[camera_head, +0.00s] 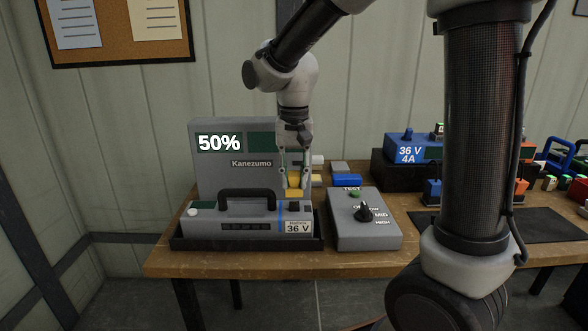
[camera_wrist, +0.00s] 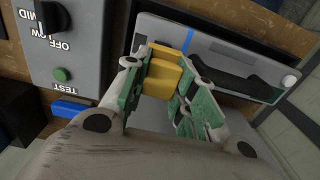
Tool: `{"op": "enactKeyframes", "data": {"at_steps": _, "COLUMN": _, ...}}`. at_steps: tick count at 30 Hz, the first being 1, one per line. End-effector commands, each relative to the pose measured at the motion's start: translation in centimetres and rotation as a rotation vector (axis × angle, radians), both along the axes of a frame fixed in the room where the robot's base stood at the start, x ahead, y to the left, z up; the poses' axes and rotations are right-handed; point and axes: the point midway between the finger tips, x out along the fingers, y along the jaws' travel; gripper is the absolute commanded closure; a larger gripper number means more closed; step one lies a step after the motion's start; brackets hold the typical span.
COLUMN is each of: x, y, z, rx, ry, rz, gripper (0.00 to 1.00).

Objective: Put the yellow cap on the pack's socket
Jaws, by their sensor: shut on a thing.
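The yellow cap (camera_head: 294,181) is between the green-padded fingers of my gripper (camera_head: 295,178), which is shut on it. In the wrist view the cap (camera_wrist: 163,80) shows between both fingers, against the grey battery pack (camera_wrist: 165,33). In the head view the pack (camera_head: 215,231), marked 36 V, lies in a black tray, with a black handle and a blue stripe. My gripper points down over the pack's right end. A yellow part shows below the fingers at the pack's top. The socket is hidden, and I cannot tell whether the cap is seated.
A grey panel (camera_head: 208,174) reading 50% stands behind the pack. A grey tester box (camera_head: 365,232) with a black knob and green button is close on the right. A blue 36 V 4A charger (camera_head: 405,148) and small coloured items stand farther right on the wooden bench (camera_head: 160,262).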

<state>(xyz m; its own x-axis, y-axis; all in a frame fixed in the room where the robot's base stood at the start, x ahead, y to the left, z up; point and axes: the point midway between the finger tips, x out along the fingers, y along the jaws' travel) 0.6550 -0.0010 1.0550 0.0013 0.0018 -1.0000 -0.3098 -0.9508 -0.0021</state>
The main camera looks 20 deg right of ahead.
Motion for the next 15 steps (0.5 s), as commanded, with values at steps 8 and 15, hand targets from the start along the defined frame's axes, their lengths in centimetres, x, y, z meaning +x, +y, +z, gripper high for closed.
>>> {"op": "enactKeyframes", "data": {"at_steps": 8, "x": 0.0, "y": 0.0, "z": -1.6, "rx": -0.001, "ry": 0.001, "rz": 0.000, "gripper": 0.94}}
{"op": "enactKeyframes", "data": {"at_steps": 15, "x": -0.1, "y": 0.0, "z": -2.9, "rx": -0.001, "ry": 0.003, "rz": 0.000, "gripper": 0.94}}
